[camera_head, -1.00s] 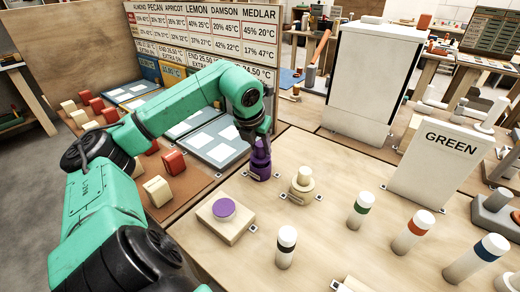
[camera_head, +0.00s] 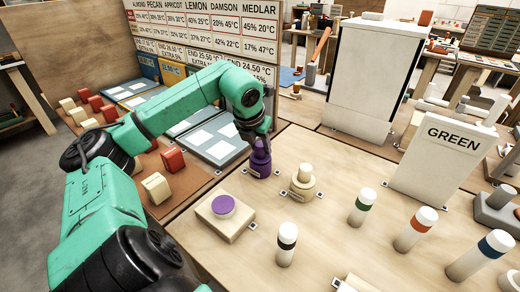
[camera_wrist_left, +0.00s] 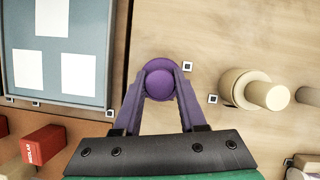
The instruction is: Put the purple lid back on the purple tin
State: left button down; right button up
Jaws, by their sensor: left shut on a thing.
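The purple tin (camera_head: 260,170) stands upright on the wooden table, near its left edge. My left gripper (camera_head: 262,142) points down right above it and is shut on the round knob of the purple lid (camera_wrist_left: 160,84). In the left wrist view the knob sits between the two fingertips of the gripper (camera_wrist_left: 158,92), with a wider purple round shape around and beneath it. The lid looks lined up over the tin, but I cannot tell whether it is fully seated. My right gripper is not in view.
A wooden block with a purple disc (camera_head: 223,206) lies in front. A cream lidded tin (camera_head: 303,181) stands close to the right. Blue-grey trays (camera_head: 215,148) lie left.

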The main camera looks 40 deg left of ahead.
pick_arm(q)
jog(key=shift+f+b, duration=0.3)
jog(key=shift+c, duration=1.9)
grip_release()
jog(key=p+v, duration=0.1)
jog(key=v, duration=1.3)
jog(key=shift+r+p, duration=0.3)
jog(key=shift+p, duration=0.1)
